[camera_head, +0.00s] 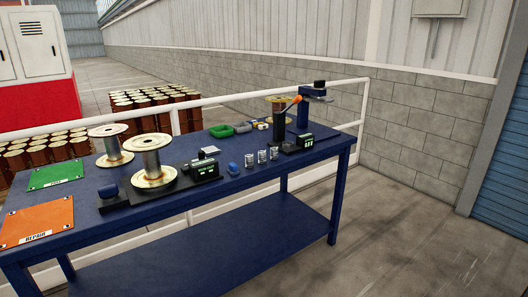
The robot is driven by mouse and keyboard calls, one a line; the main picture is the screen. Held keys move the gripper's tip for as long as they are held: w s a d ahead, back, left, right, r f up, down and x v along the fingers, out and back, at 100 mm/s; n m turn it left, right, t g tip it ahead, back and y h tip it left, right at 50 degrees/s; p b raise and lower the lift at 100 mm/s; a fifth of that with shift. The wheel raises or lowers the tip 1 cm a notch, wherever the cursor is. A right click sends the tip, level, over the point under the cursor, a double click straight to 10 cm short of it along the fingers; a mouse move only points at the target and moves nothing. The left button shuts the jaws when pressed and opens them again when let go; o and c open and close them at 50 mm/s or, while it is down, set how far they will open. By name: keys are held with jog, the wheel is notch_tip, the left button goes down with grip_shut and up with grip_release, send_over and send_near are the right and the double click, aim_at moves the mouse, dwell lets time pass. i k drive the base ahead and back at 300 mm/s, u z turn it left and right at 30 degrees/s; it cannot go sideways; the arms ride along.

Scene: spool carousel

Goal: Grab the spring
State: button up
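Three small silvery upright cylinders stand in a row near the front edge of the blue table and look like coil springs: a left one (249,160), a middle one (262,156) and a right one (274,153). They are too small to make out the coils for certain. They stand apart from one another, between a small blue knob-like piece and a dark box with a green display. My gripper is not in view, and nothing is seen touching the cylinders.
A white railing (215,99) runs behind. Floor at right is clear.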

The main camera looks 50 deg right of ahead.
aim_at(273, 155)
jog(key=z, duration=0.3)
jog(key=i, duration=0.95)
jog(key=z, duration=0.25)
